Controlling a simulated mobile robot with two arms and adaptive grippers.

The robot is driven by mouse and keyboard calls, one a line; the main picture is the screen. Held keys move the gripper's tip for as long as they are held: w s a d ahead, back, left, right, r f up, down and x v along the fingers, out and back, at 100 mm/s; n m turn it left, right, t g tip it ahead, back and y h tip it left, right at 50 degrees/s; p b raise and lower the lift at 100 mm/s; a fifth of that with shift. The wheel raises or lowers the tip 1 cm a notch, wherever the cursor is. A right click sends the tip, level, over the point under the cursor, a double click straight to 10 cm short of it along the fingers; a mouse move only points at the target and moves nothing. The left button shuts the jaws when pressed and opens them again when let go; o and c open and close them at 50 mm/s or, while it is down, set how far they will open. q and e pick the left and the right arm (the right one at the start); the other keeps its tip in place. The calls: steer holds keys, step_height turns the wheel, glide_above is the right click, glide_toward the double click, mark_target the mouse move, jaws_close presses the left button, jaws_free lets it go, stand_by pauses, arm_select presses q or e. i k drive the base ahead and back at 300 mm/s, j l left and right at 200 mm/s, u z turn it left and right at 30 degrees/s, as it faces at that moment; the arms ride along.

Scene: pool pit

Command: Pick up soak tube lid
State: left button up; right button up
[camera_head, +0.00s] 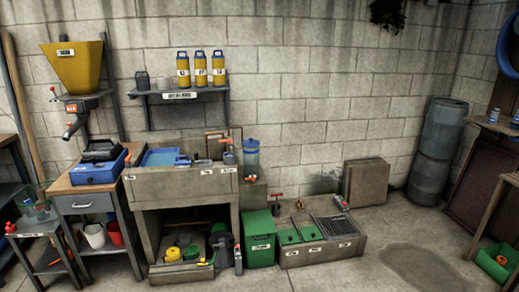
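A clear upright tube (251,163) stands at the right end of the concrete sink bench, against the block wall. A blue lid (251,144) sits on top of it. This looks like the soak tube and its lid, but no readable label confirms it. Neither of my grippers is in view.
The sink bench (182,188) holds a blue basin and small tools. A green bin (260,240) and a low concrete block with a grate (335,226) stand to its right. A shelf (190,92) with yellow bottles hangs above.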

mark_target(251, 143)
steer(key=i+z, duration=0.35)
steer(key=i, duration=1)
steer(key=i+l+u, duration=0.15)
steer(key=i+u, duration=0.35)
steer(key=i+l+u, duration=0.35)
steer(key=i+u, duration=0.15)
steer(key=i+l+u, duration=0.75)
steer(key=l+u, duration=0.25)
steer(key=l, duration=0.15)
